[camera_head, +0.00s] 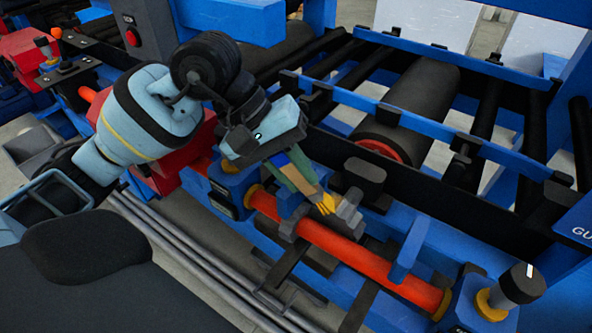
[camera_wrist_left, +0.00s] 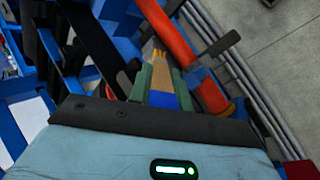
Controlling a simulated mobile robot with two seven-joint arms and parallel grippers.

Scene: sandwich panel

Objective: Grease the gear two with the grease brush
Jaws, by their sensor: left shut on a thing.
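My left gripper (camera_head: 297,174) is shut on the grease brush (camera_head: 322,199), between its green fingers. The brush has a blue and tan handle and yellow bristles pointing away from the gripper. In the left wrist view the brush (camera_wrist_left: 161,84) lies between the fingers, bristles toward the machine. The bristles are at a grey toothed part (camera_head: 349,213) beside the orange-red shaft (camera_head: 323,241). That part looks like a gear; I see no label telling which gear it is. I cannot tell whether the bristles touch it. My right gripper is not in view.
Blue bearing blocks hold the shaft; one at the right carries a black-capped knob (camera_head: 522,283). A dark roller (camera_head: 408,112) and blue rails (camera_head: 405,123) lie behind. Grey pipes (camera_head: 190,262) run in front.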

